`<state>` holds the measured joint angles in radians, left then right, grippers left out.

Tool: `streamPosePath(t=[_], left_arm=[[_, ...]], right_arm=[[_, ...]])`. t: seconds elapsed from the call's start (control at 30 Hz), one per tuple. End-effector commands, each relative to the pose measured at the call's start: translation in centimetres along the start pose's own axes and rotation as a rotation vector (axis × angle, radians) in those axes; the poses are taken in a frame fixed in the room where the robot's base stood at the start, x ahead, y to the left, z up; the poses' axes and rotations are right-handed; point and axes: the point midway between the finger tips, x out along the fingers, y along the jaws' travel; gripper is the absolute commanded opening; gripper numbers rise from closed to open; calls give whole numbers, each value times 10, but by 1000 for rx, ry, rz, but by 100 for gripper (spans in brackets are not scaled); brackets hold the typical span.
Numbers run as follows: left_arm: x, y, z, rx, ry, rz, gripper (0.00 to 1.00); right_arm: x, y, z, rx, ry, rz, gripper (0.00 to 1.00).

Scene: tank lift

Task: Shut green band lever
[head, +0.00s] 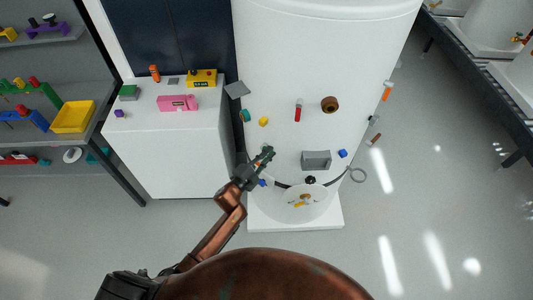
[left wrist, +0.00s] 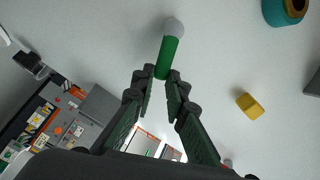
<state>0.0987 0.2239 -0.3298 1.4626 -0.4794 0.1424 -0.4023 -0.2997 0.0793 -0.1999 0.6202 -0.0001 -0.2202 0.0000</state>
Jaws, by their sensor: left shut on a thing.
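The white tank (head: 320,60) stands upright in the middle of the head view. My left gripper (head: 264,157) is at the tank's lower left front, with its fingers against or very near the wall. In the left wrist view, the green lever (left wrist: 168,54) sticks out from the white wall, with a pale rounded end (left wrist: 174,27). The fingertips of my left gripper (left wrist: 161,77) are shut on the lever's near end. In the head view the gripper mostly hides the lever. My right gripper is not in view.
A teal ring-like fitting (head: 245,115), yellow knob (head: 263,121), red handle (head: 298,111), brown knob (head: 330,104) and grey box (head: 316,160) sit on the tank. A white cabinet (head: 170,150) stands left. The floor at right (head: 440,180) is open.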

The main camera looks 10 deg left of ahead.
Motion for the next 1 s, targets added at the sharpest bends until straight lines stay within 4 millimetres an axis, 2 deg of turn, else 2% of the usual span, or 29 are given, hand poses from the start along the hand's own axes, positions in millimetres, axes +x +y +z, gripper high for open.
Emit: streamPosePath(t=[0.1, 0.4, 0.97, 1.0], left_arm=[[0, 8, 1, 75, 0, 1, 0], [0, 13, 2, 198, -1, 1, 0], [0, 14, 2, 230, -1, 1, 0], [0, 14, 2, 229, -1, 1, 13]], right_arm=[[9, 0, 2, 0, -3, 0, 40], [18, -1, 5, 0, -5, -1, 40], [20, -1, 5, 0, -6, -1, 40], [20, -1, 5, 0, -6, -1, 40]])
